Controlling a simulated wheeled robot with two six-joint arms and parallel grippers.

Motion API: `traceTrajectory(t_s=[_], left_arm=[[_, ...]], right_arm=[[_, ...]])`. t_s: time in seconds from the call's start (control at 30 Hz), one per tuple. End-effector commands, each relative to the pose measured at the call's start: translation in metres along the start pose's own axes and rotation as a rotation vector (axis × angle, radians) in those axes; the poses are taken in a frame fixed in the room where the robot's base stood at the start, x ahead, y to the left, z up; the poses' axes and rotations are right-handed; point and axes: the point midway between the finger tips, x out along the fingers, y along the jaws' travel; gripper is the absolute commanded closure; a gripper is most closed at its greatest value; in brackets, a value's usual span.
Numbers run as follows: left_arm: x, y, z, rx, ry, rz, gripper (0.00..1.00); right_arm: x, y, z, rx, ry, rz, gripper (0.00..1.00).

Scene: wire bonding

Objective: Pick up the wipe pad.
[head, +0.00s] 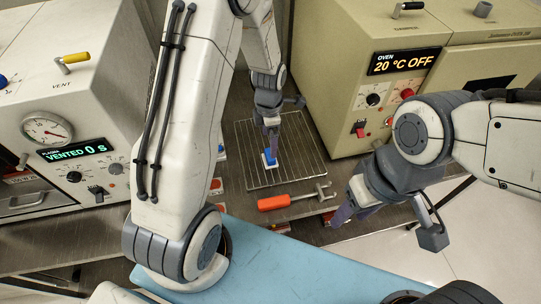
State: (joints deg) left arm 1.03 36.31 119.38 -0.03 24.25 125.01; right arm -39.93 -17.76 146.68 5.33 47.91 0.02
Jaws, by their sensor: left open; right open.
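A small pad with a blue top and white base (269,161), which looks like the wipe pad, sits on the wire rack (300,170) in the middle of the bench. My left gripper (271,143) points down right above it, its fingertips at the blue top. The fingers partly hide the blue part, and I cannot tell whether they touch it. My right gripper (344,213) is open and empty, low at the right near the bench's front edge.
An orange-handled tool (288,200) lies in front of the rack. The oven (400,85) stands at the back right and the plasma unit (70,130) at the left. A blue surface (290,262) is nearest me. My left arm hides part of the bench.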

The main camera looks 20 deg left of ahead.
Motion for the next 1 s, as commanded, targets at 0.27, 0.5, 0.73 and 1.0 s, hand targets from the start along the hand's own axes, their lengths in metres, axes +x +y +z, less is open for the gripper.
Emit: traceTrajectory(t_s=[0.27,0.5,0.73,1.0], left_arm=[[0.030,-0.001,0.000,0.004,0.001,-0.002,0.00],[0.053,-0.001,0.001,0.006,0.003,-0.005,0.00],[0.079,-0.001,0.002,0.006,0.001,-0.002,0.00],[0.082,0.000,0.002,0.006,0.000,0.000,0.00]], right_arm=[[-0.005,0.000,0.000,0.000,0.000,0.000,0.50],[-0.019,-0.001,-0.001,0.001,0.000,0.000,0.50],[-0.024,-0.002,-0.001,0.001,0.000,0.000,0.50],[-0.024,-0.002,-0.001,0.001,0.000,0.000,0.50]])
